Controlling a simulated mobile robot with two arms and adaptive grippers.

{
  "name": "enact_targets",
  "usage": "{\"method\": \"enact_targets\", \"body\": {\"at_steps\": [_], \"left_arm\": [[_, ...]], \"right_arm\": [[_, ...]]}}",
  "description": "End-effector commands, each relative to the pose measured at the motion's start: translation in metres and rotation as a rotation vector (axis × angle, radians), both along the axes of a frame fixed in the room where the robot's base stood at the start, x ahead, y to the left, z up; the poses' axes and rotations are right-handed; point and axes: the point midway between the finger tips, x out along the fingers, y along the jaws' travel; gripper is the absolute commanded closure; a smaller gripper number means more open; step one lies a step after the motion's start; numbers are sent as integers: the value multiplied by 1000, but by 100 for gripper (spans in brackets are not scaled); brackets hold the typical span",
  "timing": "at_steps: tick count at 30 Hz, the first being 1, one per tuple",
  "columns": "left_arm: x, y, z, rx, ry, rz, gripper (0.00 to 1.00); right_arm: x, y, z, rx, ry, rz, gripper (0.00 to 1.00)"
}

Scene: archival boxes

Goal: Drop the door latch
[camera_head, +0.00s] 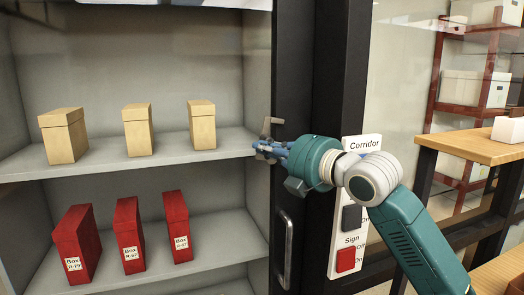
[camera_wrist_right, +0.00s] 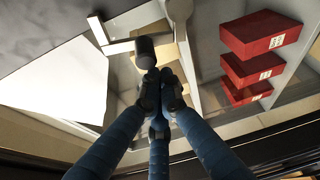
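The door latch (camera_head: 268,127) is a small pale metal lever on the dark door frame, at the right edge of the shelving. In the right wrist view it shows as a light bar with a dark knob (camera_wrist_right: 146,51). My right gripper (camera_head: 262,150) is just below the latch, its blue fingers pointing left. In the right wrist view the dark fingertips (camera_wrist_right: 160,88) are drawn together just below the knob, with nothing seen between them. Whether they touch the knob I cannot tell. My left gripper is not in view.
Tan boxes (camera_head: 63,136) stand on the upper shelf and red boxes (camera_head: 76,246) on the lower one. A vertical door handle (camera_head: 285,250) is below my right gripper. A switch panel (camera_head: 340,250) marked Corridor and Sign is behind my right arm. A wooden table (camera_head: 470,145) stands at right.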

Motion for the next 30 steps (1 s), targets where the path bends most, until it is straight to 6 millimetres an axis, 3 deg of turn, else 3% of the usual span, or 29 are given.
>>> {"method": "enact_targets", "body": {"at_steps": [30], "left_arm": [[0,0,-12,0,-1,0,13]], "right_arm": [[19,-57,13,893,292,-1,100]]}}
